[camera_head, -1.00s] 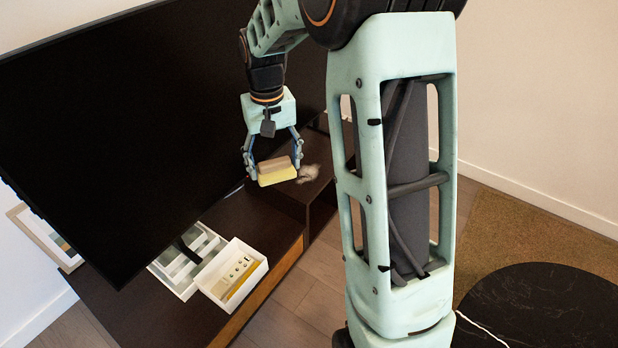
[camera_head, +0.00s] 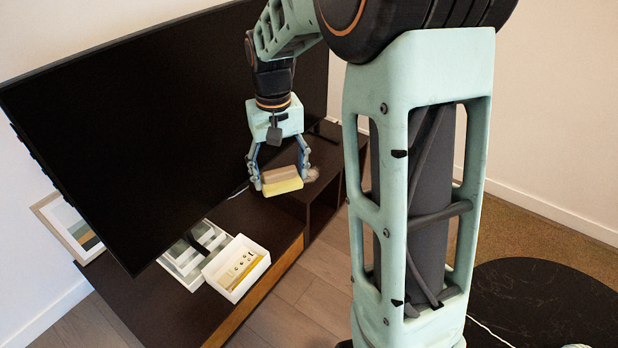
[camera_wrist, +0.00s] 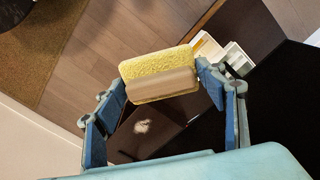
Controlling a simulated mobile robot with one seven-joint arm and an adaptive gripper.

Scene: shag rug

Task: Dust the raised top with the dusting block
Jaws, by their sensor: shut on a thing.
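The dusting block (camera_head: 282,181), yellow and spongy on one side with a tan back, is held between the fingers of my gripper (camera_head: 281,176). In the wrist view the block (camera_wrist: 158,75) sits across the fingertips. The raised top (camera_head: 328,152) is the dark, higher section of the low cabinet, behind and right of the block. A pale greyish dust patch (camera_head: 312,174) on it shows just right of the block; it also shows in the wrist view (camera_wrist: 142,127). The block appears held above the top; I cannot tell the gap.
A large black screen (camera_head: 150,120) stands close behind and left of my gripper. A white tray (camera_head: 258,272) with small items and a grey-white open box (camera_head: 190,258) sit on the lower cabinet top. A framed picture (camera_head: 65,228) leans at left. A dark round table (camera_head: 545,305) is at right.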

